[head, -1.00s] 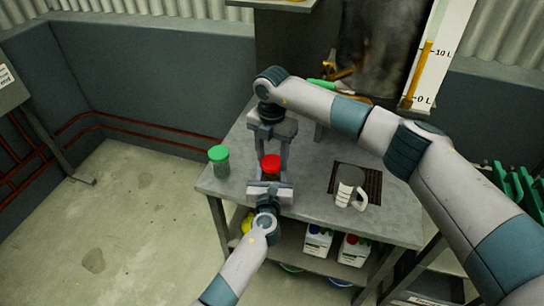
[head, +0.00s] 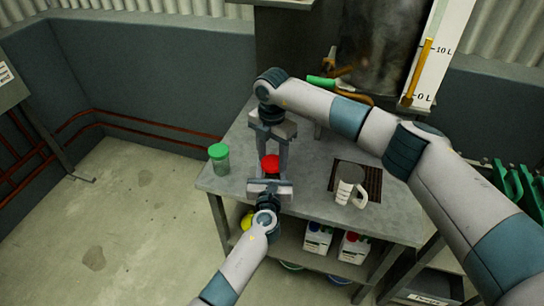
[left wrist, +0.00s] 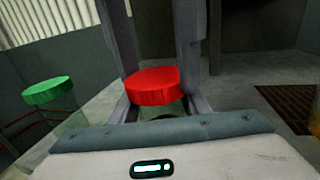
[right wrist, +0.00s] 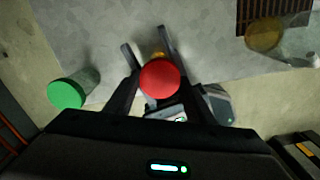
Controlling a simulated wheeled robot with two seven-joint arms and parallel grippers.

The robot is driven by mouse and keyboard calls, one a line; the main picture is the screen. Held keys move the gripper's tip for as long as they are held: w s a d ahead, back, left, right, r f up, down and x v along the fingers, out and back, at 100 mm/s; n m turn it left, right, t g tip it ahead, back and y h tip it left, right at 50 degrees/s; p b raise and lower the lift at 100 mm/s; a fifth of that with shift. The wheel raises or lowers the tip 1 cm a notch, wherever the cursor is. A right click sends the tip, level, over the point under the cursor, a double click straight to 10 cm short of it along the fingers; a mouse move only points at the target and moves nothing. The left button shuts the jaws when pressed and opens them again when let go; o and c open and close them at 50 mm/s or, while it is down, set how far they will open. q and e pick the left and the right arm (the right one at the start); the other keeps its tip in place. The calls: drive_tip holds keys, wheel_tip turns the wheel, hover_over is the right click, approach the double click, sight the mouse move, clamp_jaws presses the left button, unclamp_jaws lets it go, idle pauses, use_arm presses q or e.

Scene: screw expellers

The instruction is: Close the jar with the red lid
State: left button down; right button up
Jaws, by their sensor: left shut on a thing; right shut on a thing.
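The red lid (head: 270,163) is at the table's front left, between my two grippers. In the left wrist view the red lid (left wrist: 152,86) sits on top of a clear glass jar (left wrist: 160,112); whether it is fully seated cannot be told. My left gripper (head: 270,176) comes from the front and is shut on the jar, below the lid. My right gripper (head: 270,152) reaches in from behind and is shut on the red lid, its fingers on either side. The right wrist view shows the red lid (right wrist: 160,79) from above.
A jar with a green lid (head: 219,158) stands to the left near the table's edge. A measuring jug (head: 349,186) with a handle stands right, on a dark grate (head: 372,178). Bottles (head: 352,250) stand on the lower shelf. Grey tabletop (head: 312,170) is clear between.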

drive_tip(key=m, duration=0.4)
drive_tip(key=shift+m, duration=0.3)
drive_tip(key=m, duration=0.9)
drive_tip(key=shift+a, duration=0.1)
drive_tip(key=shift+a+r+m, duration=0.15)
drive_tip(key=shift+a+m, duration=0.25)
drive_tip(key=shift+m, duration=1.2)
drive_tip(key=shift+d+m, duration=0.35)
drive_tip(key=shift+m, duration=0.15)
drive_tip(key=o, duration=1)
drive_tip(key=shift+d, duration=0.1)
